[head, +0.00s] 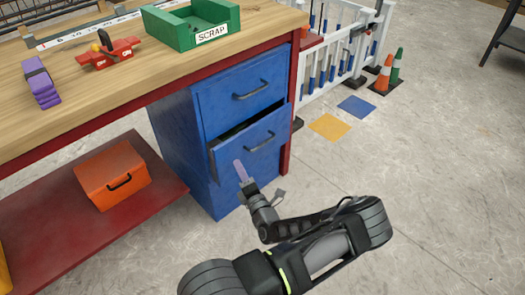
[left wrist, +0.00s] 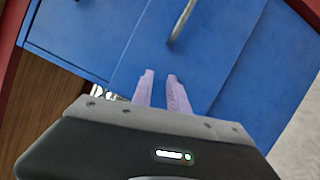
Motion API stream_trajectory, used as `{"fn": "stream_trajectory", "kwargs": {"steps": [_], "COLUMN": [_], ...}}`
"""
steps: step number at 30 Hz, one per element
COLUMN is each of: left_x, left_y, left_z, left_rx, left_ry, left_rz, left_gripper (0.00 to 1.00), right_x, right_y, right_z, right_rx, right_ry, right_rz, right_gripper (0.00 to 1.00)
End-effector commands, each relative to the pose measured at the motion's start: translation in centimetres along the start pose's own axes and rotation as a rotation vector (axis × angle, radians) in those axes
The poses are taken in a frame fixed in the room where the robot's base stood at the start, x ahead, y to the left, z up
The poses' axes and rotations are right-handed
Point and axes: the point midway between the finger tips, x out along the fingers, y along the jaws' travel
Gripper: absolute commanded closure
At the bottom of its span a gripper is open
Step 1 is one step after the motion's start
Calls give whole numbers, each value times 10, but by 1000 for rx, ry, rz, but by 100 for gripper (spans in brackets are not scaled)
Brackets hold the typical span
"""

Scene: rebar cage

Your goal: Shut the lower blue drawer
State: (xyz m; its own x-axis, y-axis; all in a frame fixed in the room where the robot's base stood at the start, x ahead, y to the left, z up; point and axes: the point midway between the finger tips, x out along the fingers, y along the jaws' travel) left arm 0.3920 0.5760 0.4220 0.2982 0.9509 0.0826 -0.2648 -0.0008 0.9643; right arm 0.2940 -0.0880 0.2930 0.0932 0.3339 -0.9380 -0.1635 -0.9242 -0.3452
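The lower blue drawer (head: 252,142) stands partly pulled out under the closed upper drawer (head: 240,92). A dark gap shows along its top, and a dark handle (head: 261,142) is on its front. My left gripper (head: 240,170) is at the lower left part of that front, below the handle. In the left wrist view its two lilac fingers (left wrist: 160,82) are a little apart with nothing between them, pointing at a blue front (left wrist: 205,58) with a handle (left wrist: 181,22). I cannot tell whether the tips touch it. My right gripper is not in view.
The wooden workbench (head: 160,68) carries a green scrap bin (head: 190,28), a red tool (head: 107,54) and a purple block (head: 40,83). An orange box (head: 113,174) sits on the red lower shelf (head: 50,230). Free floor (head: 430,150) lies at right.

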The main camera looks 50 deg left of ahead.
Motion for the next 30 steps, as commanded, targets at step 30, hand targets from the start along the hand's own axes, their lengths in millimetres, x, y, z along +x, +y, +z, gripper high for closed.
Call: {"fn": "stream_trajectory", "kwargs": {"steps": [30], "left_x": [28], "left_y": [-22], "left_z": [90], "left_rx": [333], "left_ry": [-467], "left_rz": [30], "left_gripper": [80], "right_x": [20], "right_y": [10], "right_z": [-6], "right_rx": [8], "right_ry": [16], "right_rz": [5], "right_gripper": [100]}}
